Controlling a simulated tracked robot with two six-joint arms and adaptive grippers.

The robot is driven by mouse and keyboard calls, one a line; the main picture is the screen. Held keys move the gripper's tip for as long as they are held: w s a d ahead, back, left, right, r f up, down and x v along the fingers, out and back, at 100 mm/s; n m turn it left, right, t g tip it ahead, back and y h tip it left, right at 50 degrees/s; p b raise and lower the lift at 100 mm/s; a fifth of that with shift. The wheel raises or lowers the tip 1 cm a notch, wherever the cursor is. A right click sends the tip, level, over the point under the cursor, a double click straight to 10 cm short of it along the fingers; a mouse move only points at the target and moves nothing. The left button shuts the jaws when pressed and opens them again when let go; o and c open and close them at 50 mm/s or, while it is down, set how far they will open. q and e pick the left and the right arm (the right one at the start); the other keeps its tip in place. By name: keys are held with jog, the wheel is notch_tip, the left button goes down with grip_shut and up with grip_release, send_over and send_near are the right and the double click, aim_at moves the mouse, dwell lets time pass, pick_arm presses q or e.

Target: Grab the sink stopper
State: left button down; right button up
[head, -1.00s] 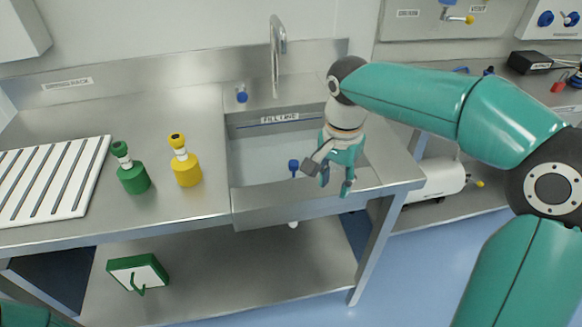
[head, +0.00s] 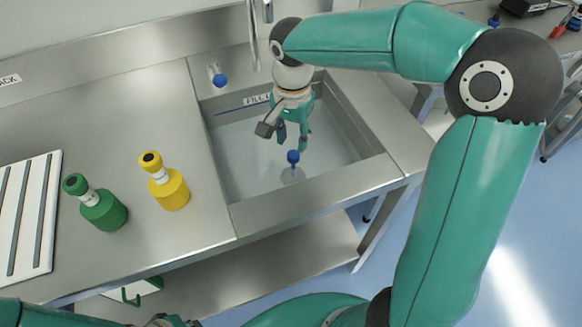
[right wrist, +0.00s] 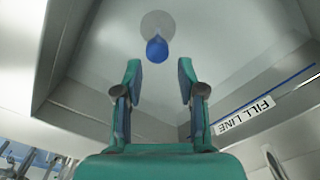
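The sink stopper has a blue knob (head: 293,157) on a pale round disc and sits on the floor of the steel sink (head: 240,180). In the right wrist view, its blue knob (right wrist: 157,49) shows ahead of the fingers, between their lines. My right gripper (head: 284,135) hangs inside the sink area, fingers down, behind and slightly above the knob. It is open and empty, with a clear gap between the fingertips (right wrist: 159,73). At the bottom edge of the head view, part of my left arm shows; its gripper is mostly cut off.
A yellow bottle (head: 172,190) and a green bottle (head: 103,211) stand on the counter left of the sink. A white slatted rack (head: 30,215) lies further left. The faucet (head: 252,30) and a blue-knobbed tap (head: 219,79) are behind the sink. A fill line label (right wrist: 243,116) marks the sink wall.

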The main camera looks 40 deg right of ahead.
aim_at(293, 175)
notch_tip(293, 175, down, 12)
jog(key=shift+s+d+r+b, duration=0.1)
jog(key=shift+r+b, duration=0.05)
jog(key=shift+b, duration=0.2)
grip_shut()
dwell(0.3)
